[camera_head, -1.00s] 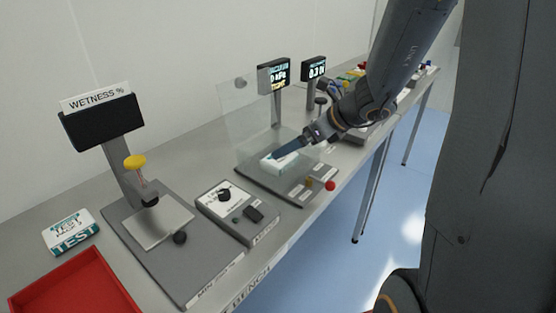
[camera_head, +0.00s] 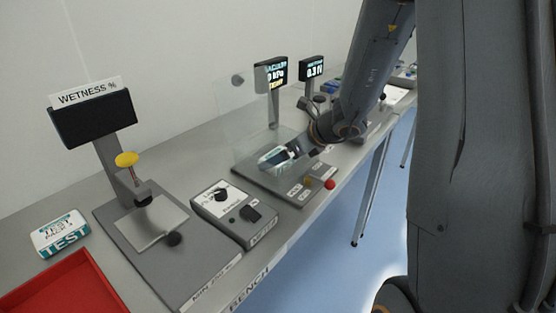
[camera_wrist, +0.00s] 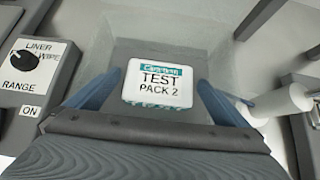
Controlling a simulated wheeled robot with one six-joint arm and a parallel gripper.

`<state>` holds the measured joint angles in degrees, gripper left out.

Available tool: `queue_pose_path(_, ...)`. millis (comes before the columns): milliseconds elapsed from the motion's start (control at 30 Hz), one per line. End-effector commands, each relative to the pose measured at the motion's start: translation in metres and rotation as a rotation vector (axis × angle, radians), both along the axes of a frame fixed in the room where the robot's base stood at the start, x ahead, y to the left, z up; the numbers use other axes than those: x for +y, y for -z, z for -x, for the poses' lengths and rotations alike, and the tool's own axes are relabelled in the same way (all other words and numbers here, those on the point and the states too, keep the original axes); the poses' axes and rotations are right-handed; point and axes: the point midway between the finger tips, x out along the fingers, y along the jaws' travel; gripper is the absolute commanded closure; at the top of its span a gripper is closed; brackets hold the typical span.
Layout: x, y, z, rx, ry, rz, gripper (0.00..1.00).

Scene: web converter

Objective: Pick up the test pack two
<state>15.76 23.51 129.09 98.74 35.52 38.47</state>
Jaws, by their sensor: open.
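Test pack two (camera_wrist: 158,84), a white pack with a teal band and the words "TEST PACK 2", lies in the middle of the wrist view. In the head view it (camera_head: 270,160) sits on the grey plate of the station with the clear panel. My gripper (camera_wrist: 155,92) is open, with one blue finger on each side of the pack and a visible gap to both. In the head view my gripper (camera_head: 291,154) is at the pack, hiding its right part. I cannot tell how far down the fingers reach.
Another test pack (camera_head: 60,235) lies at the left beside a red tray (camera_head: 62,285). A wetness gauge (camera_head: 95,120) and a knob box (camera_head: 235,212) stand left of my gripper. A clear panel (camera_head: 245,110) stands close behind it. A red button (camera_head: 330,184) is at the plate's front.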

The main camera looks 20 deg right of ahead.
Motion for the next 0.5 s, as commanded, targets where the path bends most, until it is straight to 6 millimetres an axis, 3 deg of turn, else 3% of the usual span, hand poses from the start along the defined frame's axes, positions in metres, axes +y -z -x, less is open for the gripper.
queue_pose_path(200,0.0088,0.0131,-0.0115,0.0,-0.001,-0.001,0.0)
queue_pose_path(433,0.0092,0.0141,-0.0122,0.0,-0.001,0.001,0.0)
queue_pose_path(500,0.0091,0.014,-0.0122,0.0,-0.001,0.001,0.08)
